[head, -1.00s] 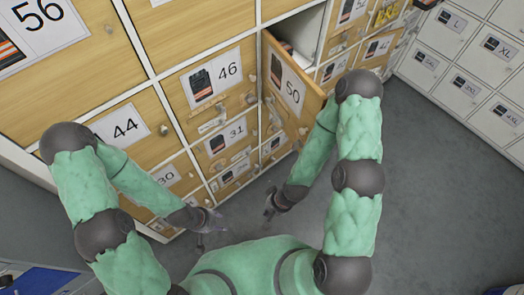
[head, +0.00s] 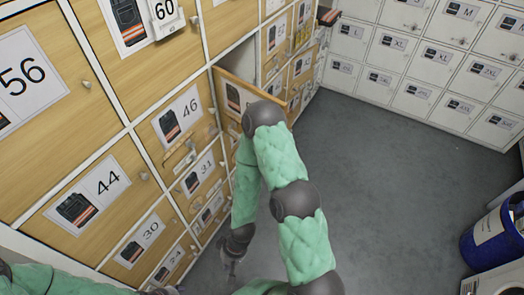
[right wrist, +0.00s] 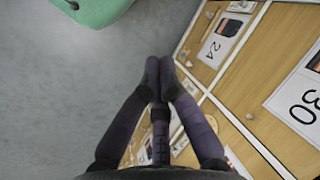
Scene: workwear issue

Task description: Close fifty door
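The fifty door (head: 236,97) is a wooden locker door that stands open, swung out from the locker front. Its number is partly hidden behind my right arm in the head view; part of its picture label shows. The dark opening behind it (head: 240,62) is partly visible. My right gripper (head: 232,274) hangs low in front of the lockers, below the door and apart from it. In the right wrist view its fingers (right wrist: 159,68) come together at the tips with nothing between them.
Closed wooden doors such as 46 (head: 182,118), 44 (head: 88,195) and 30 (head: 143,243) surround the opening. White lockers (head: 400,65) line the back. Grey floor (head: 385,190) is clear to the right; a blue bin (head: 490,240) stands at far right.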

